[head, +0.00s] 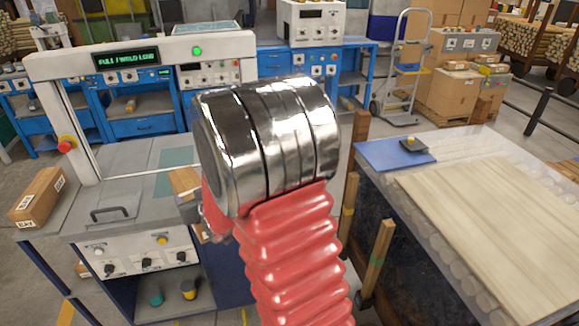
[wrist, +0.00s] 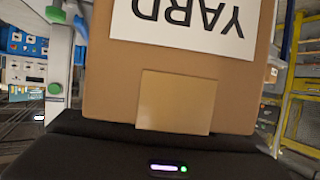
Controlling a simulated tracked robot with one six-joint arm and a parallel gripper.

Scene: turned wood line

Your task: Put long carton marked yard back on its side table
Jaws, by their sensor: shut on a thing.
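The long carton marked YARD (wrist: 205,75) fills the middle of the wrist view, brown with a white label that reads upside down. My gripper (wrist: 165,148) is shut on it at the bottom of that view; its fingertips are not clearly seen. In the head view my arm hides the gripper; a small piece of brown carton (head: 185,181) shows just left of the arm, probably the same carton. The side table (head: 24,234) at the left edge of the machine bears another long brown carton (head: 38,196) with white labels, whose print is too small to read.
The grey machine (head: 110,215) with a lit display frame (head: 160,48) stands at left. A bench (head: 440,150) with a pale wood panel (head: 500,195) and blue mat (head: 390,154) stands at right, wooden posts (head: 375,255) along its near side. A hand truck (head: 393,90) stands behind.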

